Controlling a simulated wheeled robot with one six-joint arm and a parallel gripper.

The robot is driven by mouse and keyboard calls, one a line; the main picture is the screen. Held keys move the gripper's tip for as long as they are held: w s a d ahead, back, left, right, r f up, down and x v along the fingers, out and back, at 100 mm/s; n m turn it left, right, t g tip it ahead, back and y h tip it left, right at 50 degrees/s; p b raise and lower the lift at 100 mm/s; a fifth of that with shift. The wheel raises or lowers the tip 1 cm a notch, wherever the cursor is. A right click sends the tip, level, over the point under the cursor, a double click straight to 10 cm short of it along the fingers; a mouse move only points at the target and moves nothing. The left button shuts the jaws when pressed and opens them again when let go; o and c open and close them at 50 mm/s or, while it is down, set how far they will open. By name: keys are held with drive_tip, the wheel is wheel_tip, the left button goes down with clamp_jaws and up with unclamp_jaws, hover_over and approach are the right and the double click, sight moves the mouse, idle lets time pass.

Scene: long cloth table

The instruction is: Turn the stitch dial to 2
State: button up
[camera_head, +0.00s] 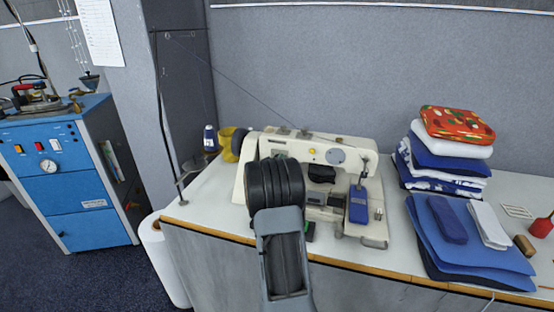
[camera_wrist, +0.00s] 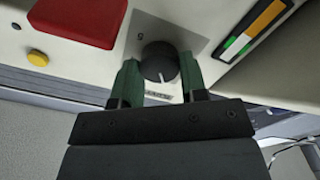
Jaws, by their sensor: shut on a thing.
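The stitch dial (camera_wrist: 158,58) is a round black knob on a grey plate on the sewing machine's pale face. A white pointer mark on the knob points toward the bottom of the wrist view. One numeral shows at the top left of the plate; the other scale marks are hidden or too small to read. My gripper (camera_wrist: 160,74) has its green fingers on both sides of the knob, shut on it. In the head view the cream sewing machine (camera_head: 258,146) stands on the table, and my arm covers part of its front. I cannot make out the dial there.
Near the dial are a yellow button (camera_wrist: 38,58), a dark red part (camera_wrist: 80,20) and a striped coloured strip (camera_wrist: 255,30). Right of the machine are folded cloths (camera_head: 450,150) and blue fabric (camera_head: 480,255). A yellow cup (camera_head: 228,143) stands behind it on the left.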

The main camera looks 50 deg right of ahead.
drive_tip(key=shift+r+n+p, duration=0.1)
drive_tip(key=shift+n+p, duration=0.65)
drive_tip(key=shift+n, duration=1.55)
drive_tip(key=o, duration=0.9)
drive_tip(key=shift+a, duration=0.1)
drive_tip(key=b+v, duration=0.1)
drive_tip(key=v, duration=1.2)
drive_tip(key=shift+s+a, duration=0.2)
